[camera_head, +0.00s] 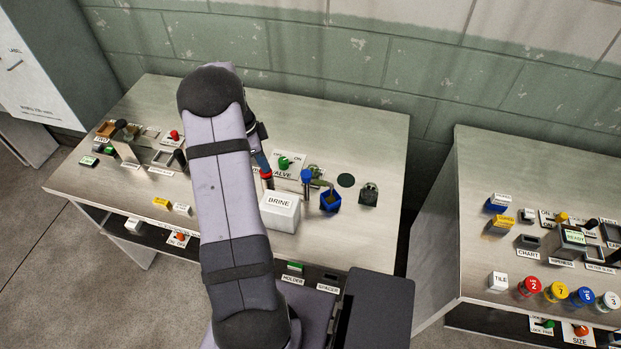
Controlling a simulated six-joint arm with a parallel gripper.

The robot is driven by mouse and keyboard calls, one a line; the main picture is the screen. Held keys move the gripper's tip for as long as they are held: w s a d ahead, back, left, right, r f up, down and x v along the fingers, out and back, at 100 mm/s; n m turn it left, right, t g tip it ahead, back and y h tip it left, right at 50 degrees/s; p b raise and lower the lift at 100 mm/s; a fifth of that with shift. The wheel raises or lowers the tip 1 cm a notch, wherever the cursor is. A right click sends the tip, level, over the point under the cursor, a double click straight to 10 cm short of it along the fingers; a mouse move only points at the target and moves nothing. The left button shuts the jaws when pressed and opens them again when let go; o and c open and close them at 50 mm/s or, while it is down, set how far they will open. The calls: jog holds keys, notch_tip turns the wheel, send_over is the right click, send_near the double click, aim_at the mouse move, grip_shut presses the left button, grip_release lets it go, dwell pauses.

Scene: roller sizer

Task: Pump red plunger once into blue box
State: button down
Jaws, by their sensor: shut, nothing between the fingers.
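A red plunger top (267,175) shows just right of my arm, behind the white box labelled BRINE; its lower part is hidden. My gripper (263,163) is a small dark shape, mostly hidden by my arm. It is shut and empty, with its tip right above the red top; I cannot tell whether they touch. A blue box (331,201) stands open to the right, with something yellowish-brown inside. A blue-topped pump (306,177) stands left of it, with a spout near the box.
The white BRINE box (280,211) stands in front of the red plunger. A green valve knob (284,162) is behind, and a padlock (368,194) is to the right. Small items lie left of my arm. A second bench (473,250) stands right, across a gap.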

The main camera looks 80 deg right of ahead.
jog(key=shift+r, duration=0.1)
jog(key=shift+s+p+v, duration=0.1)
jog(key=shift+p+v, duration=0.35)
jog(key=shift+v, duration=0.25)
jog(key=shift+s+p+v, duration=0.15)
jog(key=shift+p+v, duration=0.3)
jog(key=shift+v, duration=0.2)
jog(key=shift+d+r, duration=0.15)
jog(key=p+v, duration=0.2)
jog(key=v, duration=0.1)
jog(key=p+v, duration=0.1)
jog(key=shift+s+d+r, duration=0.2)
jog(key=shift+s+r, duration=0.15)
jog(key=shift+r, duration=0.1)
dwell(1.1)
